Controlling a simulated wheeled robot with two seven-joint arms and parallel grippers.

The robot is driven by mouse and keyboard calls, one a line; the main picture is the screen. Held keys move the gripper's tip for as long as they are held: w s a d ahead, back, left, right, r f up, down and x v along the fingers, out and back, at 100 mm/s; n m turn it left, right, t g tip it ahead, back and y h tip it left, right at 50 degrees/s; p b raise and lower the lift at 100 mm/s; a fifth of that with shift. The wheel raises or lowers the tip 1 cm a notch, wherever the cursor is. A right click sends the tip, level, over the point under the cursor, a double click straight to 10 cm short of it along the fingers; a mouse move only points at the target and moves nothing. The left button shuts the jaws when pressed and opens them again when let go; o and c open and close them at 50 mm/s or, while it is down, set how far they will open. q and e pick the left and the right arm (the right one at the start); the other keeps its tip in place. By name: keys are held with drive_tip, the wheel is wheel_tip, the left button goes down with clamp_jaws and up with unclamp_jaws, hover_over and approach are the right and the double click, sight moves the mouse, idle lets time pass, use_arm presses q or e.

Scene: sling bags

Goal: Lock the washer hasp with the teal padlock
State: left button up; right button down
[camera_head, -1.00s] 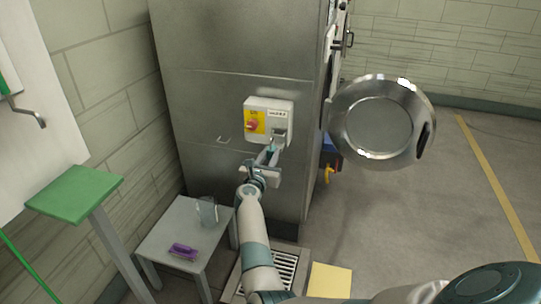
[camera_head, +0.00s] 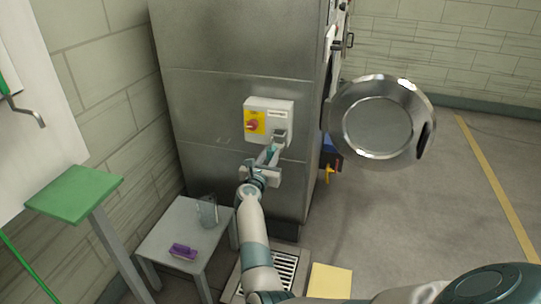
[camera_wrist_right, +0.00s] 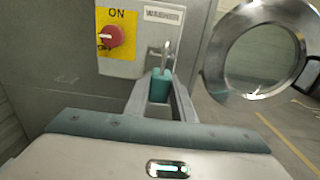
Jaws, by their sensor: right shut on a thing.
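The teal padlock (camera_wrist_right: 160,86) is held between the fingers of my right gripper (camera_wrist_right: 160,105) in the right wrist view. Its metal shackle points up at the grey hasp (camera_wrist_right: 157,52) on the lower right of the switch box. I cannot tell whether the shackle passes through the hasp. In the head view my right gripper (camera_head: 268,156) is just below the white switch box (camera_head: 268,119); the hasp (camera_head: 280,137) shows above the fingers. The box has a red knob (camera_head: 252,125) on a yellow plate, with ON readable in the wrist view. My left gripper is not in view.
The washer's round metal door (camera_head: 378,125) stands open at right. A grey side table (camera_head: 170,236) holds a clear container (camera_head: 207,212) and a purple item (camera_head: 183,252). A green-topped stand (camera_head: 75,192) is at left. The floor at right is free.

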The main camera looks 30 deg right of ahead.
drive_tip(key=shift+b+x, duration=2.25)
drive_tip(key=shift+x, duration=1.45)
drive_tip(key=shift+f, duration=0.15)
drive_tip(key=c, duration=0.8)
unclamp_jaws()
drive_tip(key=shift+o, duration=0.2)
drive_tip(key=shift+a, duration=0.1)
drive_tip(key=shift+p+v, duration=0.55)
drive_tip(key=shift+v, duration=0.65)
drive_tip(key=shift+p+v, duration=0.9)
drive_tip(key=shift+v, duration=1.3)
drive_tip(key=shift+s, duration=0.1)
